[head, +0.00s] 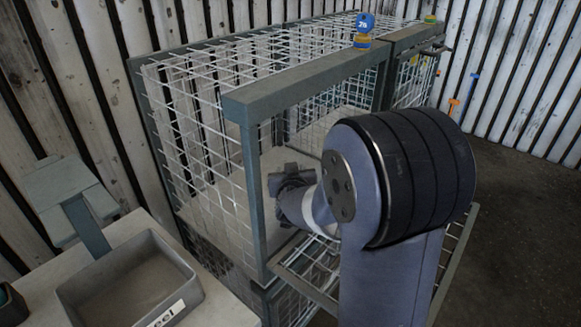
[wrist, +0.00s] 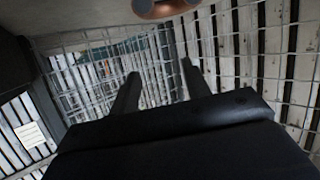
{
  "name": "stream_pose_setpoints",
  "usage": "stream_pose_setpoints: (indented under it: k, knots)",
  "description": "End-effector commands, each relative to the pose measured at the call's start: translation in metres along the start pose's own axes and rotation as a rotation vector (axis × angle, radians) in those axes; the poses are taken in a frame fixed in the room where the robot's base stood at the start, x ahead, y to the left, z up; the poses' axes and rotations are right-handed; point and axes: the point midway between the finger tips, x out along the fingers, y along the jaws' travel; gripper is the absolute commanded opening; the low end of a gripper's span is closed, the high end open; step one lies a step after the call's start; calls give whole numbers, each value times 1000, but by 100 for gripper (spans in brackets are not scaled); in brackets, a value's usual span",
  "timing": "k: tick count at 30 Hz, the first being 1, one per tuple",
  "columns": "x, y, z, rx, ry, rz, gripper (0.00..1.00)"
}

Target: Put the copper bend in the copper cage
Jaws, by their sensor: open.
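A wire cage (head: 252,190) with a grey frame and white mesh stands in the middle of the head view, its front open. My gripper (head: 290,180) is inside this opening, partly hidden by my arm. In the wrist view my gripper (wrist: 160,72) shows two dark fingers spread apart with nothing between them. A copper-coloured piece, likely the copper bend (wrist: 160,9), is at the top edge of the wrist view, beyond the fingertips and apart from them. It is cut off by the frame. The head view does not show it.
A grey tray (head: 130,284), its label partly readable as "eel", sits on a table at lower left. A blue tag marked 26 (head: 364,23) stands on the cage top. Another mesh cage (head: 415,78) adjoins at the right. Open floor (head: 520,230) lies right.

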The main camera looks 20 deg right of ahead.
Motion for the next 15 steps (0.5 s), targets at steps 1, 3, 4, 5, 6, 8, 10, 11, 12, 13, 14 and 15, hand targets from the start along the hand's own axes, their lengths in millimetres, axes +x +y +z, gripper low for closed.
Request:
stream_pose_setpoints:
  k: [1, 3, 4, 5, 6, 8, 10, 11, 12, 13, 14, 15]
  knots:
    - [-8, 0, -1, -1, 1, -1, 45]
    - [-15, 0, -1, 0, 1, -1, 45]
    - [-17, 0, 0, 0, 0, -1, 45]
    - [-19, 0, 0, 0, 0, -1, 45]
    - [-22, 0, 0, 0, 0, -1, 45]
    - [-24, 0, 0, 0, 0, -1, 45]
    - [-25, 0, 0, 0, -1, -1, 45]
    - [-25, 0, 0, 0, -1, -1, 45]
    - [-25, 0, 0, 0, -1, -1, 45]
    - [-25, 0, 0, -1, -1, -1, 45]
    - [-25, 0, 0, -1, -1, 0, 45]
    - [-25, 0, 0, 0, -1, 0, 45]
